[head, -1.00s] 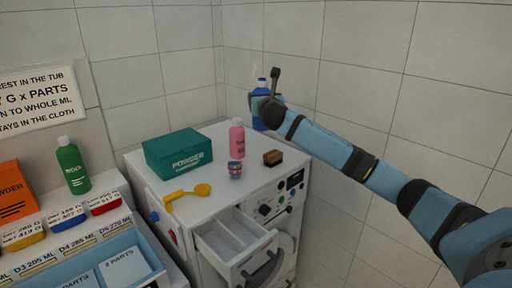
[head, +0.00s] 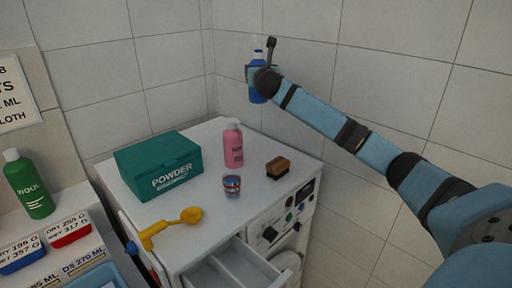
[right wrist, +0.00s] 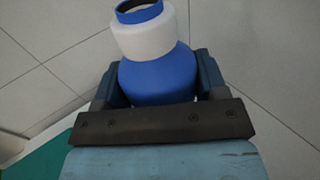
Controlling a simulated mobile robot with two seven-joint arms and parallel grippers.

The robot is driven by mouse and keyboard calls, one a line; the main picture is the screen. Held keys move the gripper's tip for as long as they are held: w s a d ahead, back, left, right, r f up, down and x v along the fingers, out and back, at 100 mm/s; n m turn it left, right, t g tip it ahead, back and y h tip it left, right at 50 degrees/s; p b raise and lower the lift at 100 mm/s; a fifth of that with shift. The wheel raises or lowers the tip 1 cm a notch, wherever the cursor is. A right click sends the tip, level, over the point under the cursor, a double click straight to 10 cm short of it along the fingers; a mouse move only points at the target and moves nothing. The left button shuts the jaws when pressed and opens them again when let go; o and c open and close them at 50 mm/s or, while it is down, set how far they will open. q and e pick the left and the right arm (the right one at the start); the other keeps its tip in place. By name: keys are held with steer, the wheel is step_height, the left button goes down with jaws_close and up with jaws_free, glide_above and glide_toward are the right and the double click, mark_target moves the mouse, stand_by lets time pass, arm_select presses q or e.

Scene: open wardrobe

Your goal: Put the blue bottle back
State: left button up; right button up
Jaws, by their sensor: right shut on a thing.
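The blue bottle (head: 257,92) is in my right gripper (head: 262,82), held up near the tiled wall, above and behind the white machine's top. In the right wrist view the bottle (right wrist: 158,75) sits between the two fingers (right wrist: 157,88), which are shut on its blue body. Its white neck and a blue rim around a dark middle point away from the gripper. The lower part of the bottle is hidden by the gripper there. My left gripper is not in view.
On the white machine (head: 205,215) stand a teal powder box (head: 158,165), a pink bottle (head: 233,147), a small patterned cup (head: 231,187), a brown brush (head: 278,168) and a yellow scoop (head: 180,222). Its drawer (head: 235,272) is open. A green bottle (head: 30,187) stands at left.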

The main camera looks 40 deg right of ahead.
steer(key=shift+f, duration=0.4)
step_height(320, 180, down, 19)
steer(key=shift+s, duration=0.1)
steer(key=o, duration=1.1)
steer(key=shift+f, duration=0.1)
